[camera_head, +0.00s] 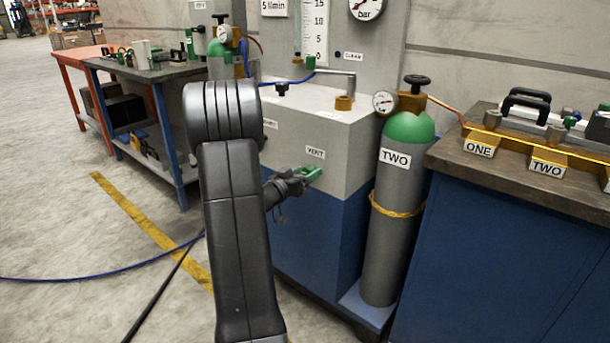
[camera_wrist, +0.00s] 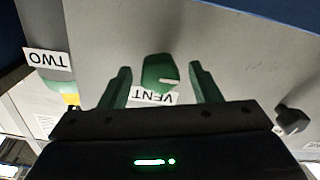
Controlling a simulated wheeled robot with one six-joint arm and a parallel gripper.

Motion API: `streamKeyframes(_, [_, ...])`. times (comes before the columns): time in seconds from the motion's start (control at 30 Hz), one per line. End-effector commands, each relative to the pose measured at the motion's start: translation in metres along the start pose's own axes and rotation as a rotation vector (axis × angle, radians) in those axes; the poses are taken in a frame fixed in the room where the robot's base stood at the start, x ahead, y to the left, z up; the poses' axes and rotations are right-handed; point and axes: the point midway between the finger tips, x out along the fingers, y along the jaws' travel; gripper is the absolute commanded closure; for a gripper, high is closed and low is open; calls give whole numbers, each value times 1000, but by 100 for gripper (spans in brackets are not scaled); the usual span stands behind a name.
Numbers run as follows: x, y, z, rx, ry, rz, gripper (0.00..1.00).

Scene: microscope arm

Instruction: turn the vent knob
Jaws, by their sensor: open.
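The vent knob (camera_wrist: 160,73) is green with a white pointer mark and sits on the grey cabinet face beside the VENT label (camera_wrist: 153,97), which appears upside down in the wrist view. My gripper (camera_wrist: 159,68) is open, with one green finger on each side of the knob. Gaps show between both fingers and the knob. In the head view my gripper (camera_head: 307,173) is at the cabinet front just below the VENT label (camera_head: 315,153). The knob cannot be told apart from the green fingers there.
A green-topped cylinder (camera_head: 397,190) labelled TWO stands right of the cabinet (camera_head: 330,125). A black knob (camera_wrist: 291,120) shows at the right of the wrist view. A blue workbench (camera_head: 500,240) stands at the right. Hoses (camera_head: 100,275) lie on the floor at left.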

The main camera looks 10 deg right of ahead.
Motion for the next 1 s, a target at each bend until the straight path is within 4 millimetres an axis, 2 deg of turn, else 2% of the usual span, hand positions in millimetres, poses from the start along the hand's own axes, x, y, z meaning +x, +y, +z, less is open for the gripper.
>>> streamKeyframes(0.03, [0, 0, 0, 0, 0, 0, 45])
streamKeyframes(0.2, [0, 0, 0, 0, 0, 0, 78])
streamKeyframes(0.27, [0, 0, 0, 0, 0, 0, 88])
streamKeyframes(0.67, [0, 0, 0, 73, 0, 0, 88])
streamKeyframes(1.0, [0, 0, 2, 337, -1, 0, 88])
